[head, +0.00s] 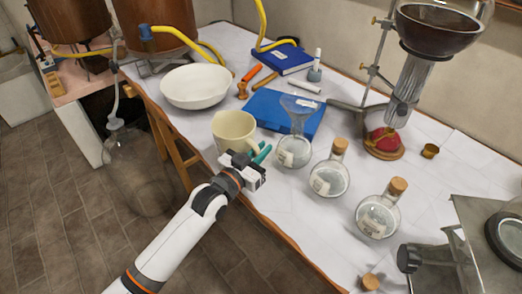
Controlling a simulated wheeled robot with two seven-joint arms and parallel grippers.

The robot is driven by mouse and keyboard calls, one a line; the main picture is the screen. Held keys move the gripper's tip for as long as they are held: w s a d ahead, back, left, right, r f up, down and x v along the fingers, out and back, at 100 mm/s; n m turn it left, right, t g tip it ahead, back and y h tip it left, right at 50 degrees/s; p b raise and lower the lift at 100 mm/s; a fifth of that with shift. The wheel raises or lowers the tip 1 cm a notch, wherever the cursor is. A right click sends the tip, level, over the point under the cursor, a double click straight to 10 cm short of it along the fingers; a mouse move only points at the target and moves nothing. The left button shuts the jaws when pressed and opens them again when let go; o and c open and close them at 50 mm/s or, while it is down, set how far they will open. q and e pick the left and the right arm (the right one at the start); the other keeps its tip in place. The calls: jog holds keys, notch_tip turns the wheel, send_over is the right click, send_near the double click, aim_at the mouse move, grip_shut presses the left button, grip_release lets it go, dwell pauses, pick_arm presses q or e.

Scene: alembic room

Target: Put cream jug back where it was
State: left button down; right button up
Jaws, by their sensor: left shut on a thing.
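The cream jug (234,128) is upright at the front edge of the white-topped table, in the middle of the head view. My left gripper (258,153) reaches in from below, and its teal fingers are shut on the near right side of the jug. The gripper body hides the jug's lower front, so I cannot tell whether its base touches the tabletop. My right gripper is not in view.
A white bowl (196,86) stands behind left of the jug. A blue folder (262,108) and a glass funnel flask (297,150) are close on its right. Corked flasks (329,178) (378,214) line the front edge. A glass apparatus (408,90) stands at the back right.

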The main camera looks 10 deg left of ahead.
pick_arm(q)
jog(key=shift+f, duration=0.1)
jog(key=c, duration=1.5)
grip_release()
jog(key=shift+o, duration=0.2)
jog(key=v, duration=1.2)
jog(key=shift+a, duration=0.1)
